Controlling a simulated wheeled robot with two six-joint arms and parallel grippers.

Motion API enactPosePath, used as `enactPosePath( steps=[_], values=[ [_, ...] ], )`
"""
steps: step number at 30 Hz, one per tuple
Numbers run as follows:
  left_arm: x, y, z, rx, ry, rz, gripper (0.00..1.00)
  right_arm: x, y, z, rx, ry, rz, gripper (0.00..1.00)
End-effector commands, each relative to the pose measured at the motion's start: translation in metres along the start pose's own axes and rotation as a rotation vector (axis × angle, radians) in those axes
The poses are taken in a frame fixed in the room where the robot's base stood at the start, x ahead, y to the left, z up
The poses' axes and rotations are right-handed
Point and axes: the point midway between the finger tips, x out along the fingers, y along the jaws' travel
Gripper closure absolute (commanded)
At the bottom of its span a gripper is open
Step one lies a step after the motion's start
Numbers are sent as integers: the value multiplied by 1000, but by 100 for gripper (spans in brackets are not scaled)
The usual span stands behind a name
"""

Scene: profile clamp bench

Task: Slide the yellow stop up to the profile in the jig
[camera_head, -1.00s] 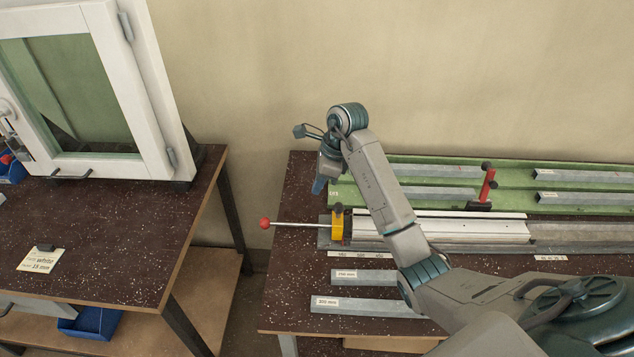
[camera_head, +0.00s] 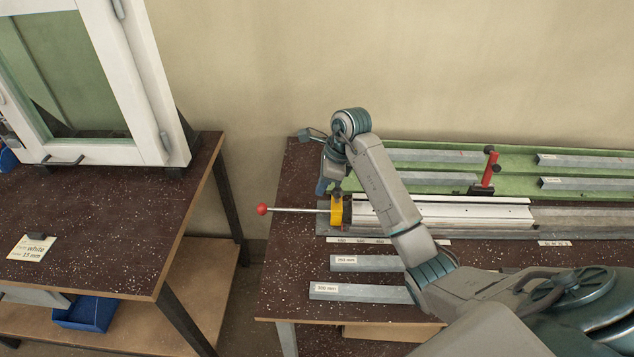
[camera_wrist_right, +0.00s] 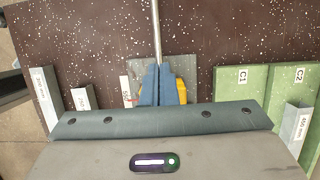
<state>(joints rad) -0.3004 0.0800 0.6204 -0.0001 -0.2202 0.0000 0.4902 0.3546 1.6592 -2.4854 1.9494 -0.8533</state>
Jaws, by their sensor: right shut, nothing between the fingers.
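The yellow stop (camera_head: 337,211) sits at the left end of the jig (camera_head: 500,234), on a rod (camera_head: 298,210) with a red knob (camera_head: 262,209). The white profile (camera_head: 470,214) lies in the jig to the right of the stop; my right arm hides part of it, and I cannot tell whether the two touch. My right gripper (camera_head: 322,187) is just above and behind the stop in the head view. In the right wrist view its blue fingers (camera_wrist_right: 157,86) are together and empty, in front of the stop (camera_wrist_right: 181,91). My left gripper is out of view.
A green board (camera_head: 400,144) with grey bars and a red upright clamp (camera_head: 490,168) lies behind the jig. Labelled grey bars (camera_head: 360,292) lie in front. At left, a second table (camera_head: 120,230) holds a white window frame (camera_head: 160,140) and a card (camera_head: 32,247).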

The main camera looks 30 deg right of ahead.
Motion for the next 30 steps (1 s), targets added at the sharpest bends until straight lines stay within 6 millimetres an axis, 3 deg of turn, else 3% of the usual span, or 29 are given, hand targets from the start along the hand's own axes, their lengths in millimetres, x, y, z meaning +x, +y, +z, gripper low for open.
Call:
enactPosePath(
  steps=[16, 23, 30],
  values=[
    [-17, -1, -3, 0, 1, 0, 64, -15, 0, -40, 2, 5, 0, 100],
    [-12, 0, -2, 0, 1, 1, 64, -18, 0, -58, 2, 4, -1, 100],
    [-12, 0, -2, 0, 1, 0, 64, -18, 0, -54, 1, 0, 0, 100]
  ],
)
